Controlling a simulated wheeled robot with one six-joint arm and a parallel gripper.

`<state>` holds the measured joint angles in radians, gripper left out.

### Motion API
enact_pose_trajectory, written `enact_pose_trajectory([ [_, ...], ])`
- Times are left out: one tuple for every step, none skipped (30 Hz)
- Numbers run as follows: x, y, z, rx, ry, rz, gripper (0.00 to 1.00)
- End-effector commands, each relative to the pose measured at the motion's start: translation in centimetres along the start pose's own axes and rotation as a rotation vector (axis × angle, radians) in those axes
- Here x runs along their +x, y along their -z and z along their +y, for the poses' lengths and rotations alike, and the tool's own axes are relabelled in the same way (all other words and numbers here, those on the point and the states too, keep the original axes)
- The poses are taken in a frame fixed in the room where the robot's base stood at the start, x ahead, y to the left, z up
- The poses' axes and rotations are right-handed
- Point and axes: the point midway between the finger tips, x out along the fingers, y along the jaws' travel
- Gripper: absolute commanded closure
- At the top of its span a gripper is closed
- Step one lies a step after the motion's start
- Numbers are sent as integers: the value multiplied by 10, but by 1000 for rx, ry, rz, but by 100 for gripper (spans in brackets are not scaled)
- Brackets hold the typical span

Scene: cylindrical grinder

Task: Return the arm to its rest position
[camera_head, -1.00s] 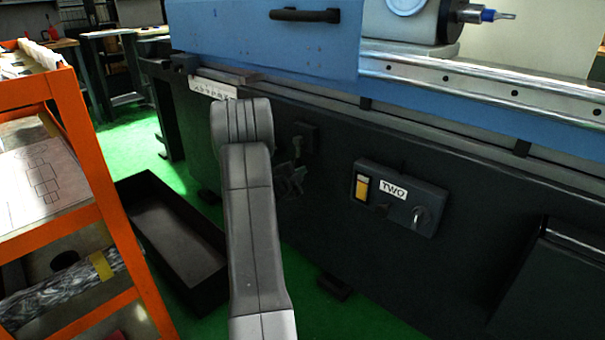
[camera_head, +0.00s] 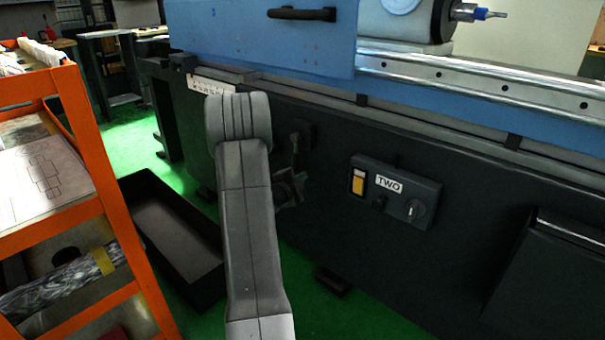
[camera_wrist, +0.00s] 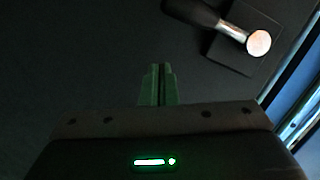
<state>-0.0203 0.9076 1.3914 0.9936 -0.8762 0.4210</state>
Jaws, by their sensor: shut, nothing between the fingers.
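My arm (camera_head: 247,220) rises from the bottom middle of the head view, with its grey link standing in front of the machine. My gripper (camera_wrist: 160,72) shows in the wrist view with its two fingers together and nothing between them. In the head view the arm hides most of the gripper; a dark part shows just right of the link. In the wrist view a dark lever with a pale, round metal end (camera_wrist: 258,43) lies beyond the fingers at the upper right, apart from them.
The grinder's dark base (camera_head: 450,255) fills the right, with a switch box marked TWO (camera_head: 425,190) and a blue guard (camera_head: 230,40) above. A black open bin (camera_head: 165,225) stands on the green floor. An orange shelf (camera_head: 85,130) stands at the left.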

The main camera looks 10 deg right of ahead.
Motion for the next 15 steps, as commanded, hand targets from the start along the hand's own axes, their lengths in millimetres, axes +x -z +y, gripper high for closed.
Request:
enact_pose_trajectory([
  [-12, 1, -1, -4, -1, -2, 100],
  [-19, 1, -1, -3, -1, -2, 100],
  [-26, 0, 0, -2, 0, -1, 100],
  [-32, 0, 1, -3, -1, -1, 100],
  [-37, 1, 2, -2, 0, -1, 100],
  [-42, 0, 3, -2, 0, 0, 100],
  [-46, 0, 4, -2, 0, -1, 100],
  [-49, 0, 4, -2, 0, 0, 100],
  [-53, 0, 5, -2, 0, 1, 100],
  [-55, 0, 5, -2, 0, 1, 100],
  [-57, 0, 6, -1, 0, 1, 100],
  [-59, 0, 6, -1, 0, 1, 100],
  [-60, 0, 6, 0, 0, 1, 100],
  [-60, -1, 6, 0, 1, 2, 100],
  [-60, -1, 6, 0, 1, 2, 100],
])
